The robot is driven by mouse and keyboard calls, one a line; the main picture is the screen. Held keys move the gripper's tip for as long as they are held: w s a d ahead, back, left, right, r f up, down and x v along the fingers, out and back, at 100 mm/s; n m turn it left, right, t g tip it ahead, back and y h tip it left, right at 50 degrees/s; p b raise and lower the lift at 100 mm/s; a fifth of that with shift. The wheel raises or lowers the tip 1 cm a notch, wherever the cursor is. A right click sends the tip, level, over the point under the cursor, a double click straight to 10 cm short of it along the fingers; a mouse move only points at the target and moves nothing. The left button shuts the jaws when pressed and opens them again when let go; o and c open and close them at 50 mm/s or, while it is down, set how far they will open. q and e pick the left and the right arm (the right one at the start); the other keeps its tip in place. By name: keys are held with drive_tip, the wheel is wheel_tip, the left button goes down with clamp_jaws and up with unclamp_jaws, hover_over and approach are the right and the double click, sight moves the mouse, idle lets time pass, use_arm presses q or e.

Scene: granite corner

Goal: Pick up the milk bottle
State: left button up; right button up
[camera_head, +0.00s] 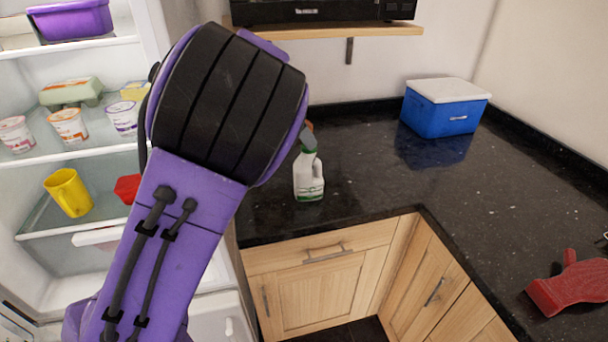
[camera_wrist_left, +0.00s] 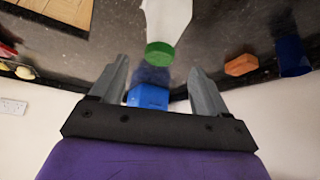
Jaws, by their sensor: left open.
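The milk bottle (camera_head: 309,180) stands upright on the dark granite counter, near its front edge. It is white with a green label band. In the left wrist view, which is upside down, the white bottle (camera_wrist_left: 168,18) shows its green cap toward my left gripper (camera_wrist_left: 158,72). The gripper's two fingers are open and empty, with the cap just beyond the fingertips and roughly between them. In the head view my left arm hides most of the gripper; a grey fingertip seems to show by the bottle's top. My right gripper is not in view.
A blue cooler (camera_head: 441,110) with a white lid stands at the back of the counter. A red glove (camera_head: 570,286) lies at the right. An orange block (camera_wrist_left: 240,65) and a blue item (camera_wrist_left: 293,57) show in the wrist view. An open fridge (camera_head: 75,155) is left; a wooden shelf (camera_head: 330,31) hangs above.

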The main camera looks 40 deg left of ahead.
use_arm(q)
drive_tip(key=p, duration=0.1)
hover_over(309, 171)
drive_tip(key=w+a, duration=0.2)
drive_tip(key=w, duration=0.1)
drive_tip(key=f, duration=0.5)
drive_tip(key=shift+s+d+f, duration=0.15)
drive_tip(key=shift+s+f, duration=0.1)
drive_tip(key=shift+r, duration=0.1)
clamp_jaws()
